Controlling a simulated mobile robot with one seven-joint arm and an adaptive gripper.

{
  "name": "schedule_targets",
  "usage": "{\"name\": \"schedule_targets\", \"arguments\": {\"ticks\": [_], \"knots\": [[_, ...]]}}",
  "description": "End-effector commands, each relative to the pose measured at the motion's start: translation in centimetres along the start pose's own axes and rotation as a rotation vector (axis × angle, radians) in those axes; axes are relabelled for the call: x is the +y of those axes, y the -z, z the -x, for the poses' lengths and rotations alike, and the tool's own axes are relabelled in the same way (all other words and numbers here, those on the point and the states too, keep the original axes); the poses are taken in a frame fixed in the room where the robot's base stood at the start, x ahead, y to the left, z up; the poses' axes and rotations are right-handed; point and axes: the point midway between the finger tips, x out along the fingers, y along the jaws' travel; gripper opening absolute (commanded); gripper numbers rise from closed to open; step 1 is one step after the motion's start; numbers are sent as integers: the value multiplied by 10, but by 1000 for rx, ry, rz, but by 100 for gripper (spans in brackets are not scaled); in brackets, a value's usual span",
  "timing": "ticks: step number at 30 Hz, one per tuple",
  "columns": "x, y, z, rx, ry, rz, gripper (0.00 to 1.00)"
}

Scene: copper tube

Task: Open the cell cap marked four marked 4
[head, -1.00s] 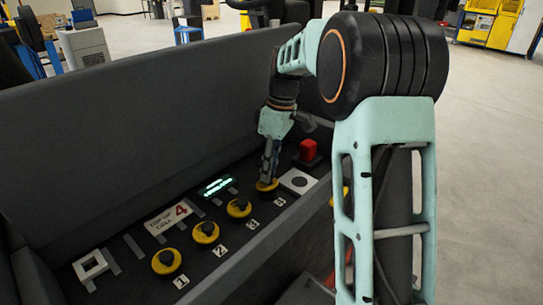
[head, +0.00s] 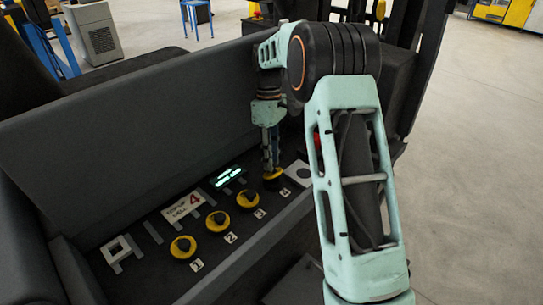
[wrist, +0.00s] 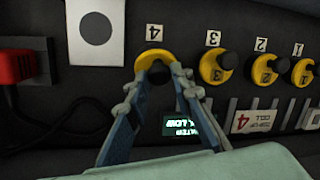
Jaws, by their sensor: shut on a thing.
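The cell cap marked 4 is a yellow disc with a black knob, at the far end of a row of caps in the head view (head: 273,174). It also shows in the wrist view (wrist: 152,57), below its white 4 label (wrist: 154,32). My gripper (wrist: 167,71) points down at this cap, with its blue fingers on either side of the black knob and shut on it. The fingers partly hide the knob. The cap appears to be at its place on the panel; I cannot tell if it has turned or lifted.
Caps 3 (head: 246,199), 2 (head: 218,221) and 1 (head: 183,247) run along the panel. A card reading 4 (head: 184,206), a lit display (head: 228,177) and a white plate with a dark circle (wrist: 96,32) lie near. A red connector (wrist: 16,66) is beside that plate. Tall dark walls border the panel.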

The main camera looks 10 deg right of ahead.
Motion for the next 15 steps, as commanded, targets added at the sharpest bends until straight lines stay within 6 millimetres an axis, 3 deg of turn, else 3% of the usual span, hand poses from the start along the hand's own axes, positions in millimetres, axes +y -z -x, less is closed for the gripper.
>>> {"name": "schedule_targets", "arguments": {"ticks": [6, 7, 11, 15], "knots": [[1, 0, 1, 2, -3, 0, 0], [1, 0, 1, 2, -3, 0, 22], [0, 0, 1, 2, -3, 0, 37], [0, 0, 1, 2, -2, 0, 38]]}}
